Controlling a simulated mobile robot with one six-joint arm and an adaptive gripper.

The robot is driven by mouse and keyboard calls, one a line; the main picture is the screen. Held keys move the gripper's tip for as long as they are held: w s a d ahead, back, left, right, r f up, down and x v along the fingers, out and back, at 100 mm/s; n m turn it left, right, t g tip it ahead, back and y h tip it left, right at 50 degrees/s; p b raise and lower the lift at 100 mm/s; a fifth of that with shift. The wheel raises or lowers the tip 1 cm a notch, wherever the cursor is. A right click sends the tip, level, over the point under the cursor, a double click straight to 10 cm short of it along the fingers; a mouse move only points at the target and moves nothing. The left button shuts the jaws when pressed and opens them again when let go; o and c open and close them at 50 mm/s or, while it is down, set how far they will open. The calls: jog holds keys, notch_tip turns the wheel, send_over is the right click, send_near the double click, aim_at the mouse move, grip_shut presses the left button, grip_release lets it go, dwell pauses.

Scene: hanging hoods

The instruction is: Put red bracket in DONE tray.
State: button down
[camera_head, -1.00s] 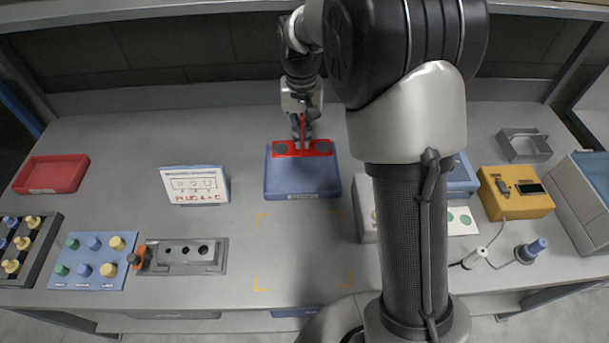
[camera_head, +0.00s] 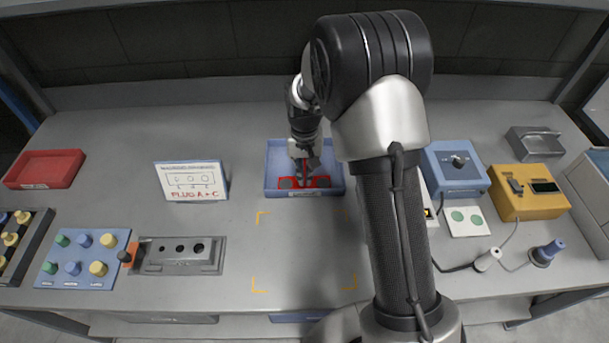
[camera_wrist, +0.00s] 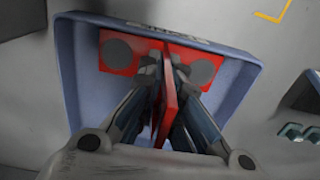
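The red bracket (camera_head: 320,182) is a flat red plate with two grey round spots and an upright red fin. It is inside the blue tray (camera_head: 279,156) at the back middle of the bench, close to the tray's front wall. The wrist view also shows the bracket (camera_wrist: 171,100) within the walls of the tray (camera_wrist: 75,70). The label on the tray's front is too small to read. My gripper (camera_head: 304,168) points down into the tray. In the wrist view its fingers (camera_wrist: 165,72) are shut on the fin, one on each side. Whether the plate touches the tray floor is unclear.
A sign (camera_head: 191,182) reading "PLUG A + C" stands left of the tray, with an empty red tray (camera_head: 44,169) further left. A grey socket block (camera_head: 181,254) is at the front left. A blue box (camera_head: 456,165) and yellow meter (camera_head: 529,192) are right. The yellow-cornered area is clear.

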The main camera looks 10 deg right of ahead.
jog(key=shift+f, duration=0.2)
jog(key=c, duration=2.3)
grip_release()
jog(key=shift+f, duration=0.15)
jog(key=o, duration=0.5)
